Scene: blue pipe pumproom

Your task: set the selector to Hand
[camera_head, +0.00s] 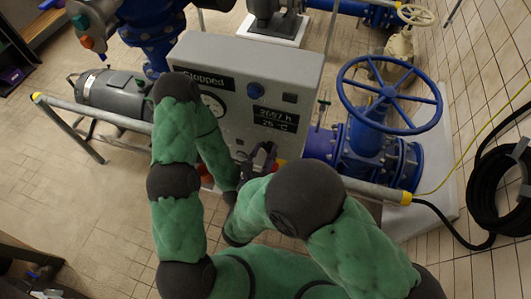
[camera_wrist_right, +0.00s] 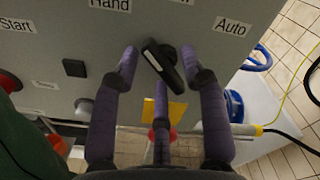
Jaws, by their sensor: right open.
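The selector (camera_wrist_right: 166,66) is a black knob with a bar handle on the grey control panel (camera_head: 301,60). In the right wrist view its bar slants from upper left to lower right, with a light mark at its upper end. The "Hand" label (camera_wrist_right: 110,4) is above left of it and the "Auto" label (camera_wrist_right: 231,27) to the right. My right gripper (camera_wrist_right: 159,64) is open, its purple fingers spread on both sides of the knob and one below; contact is unclear. It also shows small before the panel in the head view (camera_head: 258,160). My left gripper is not visible.
A yellow plate (camera_wrist_right: 176,110) is below. A blue handwheel (camera_head: 388,94) stands right of the panel, and a grey rail (camera_head: 95,112) runs in front at left.

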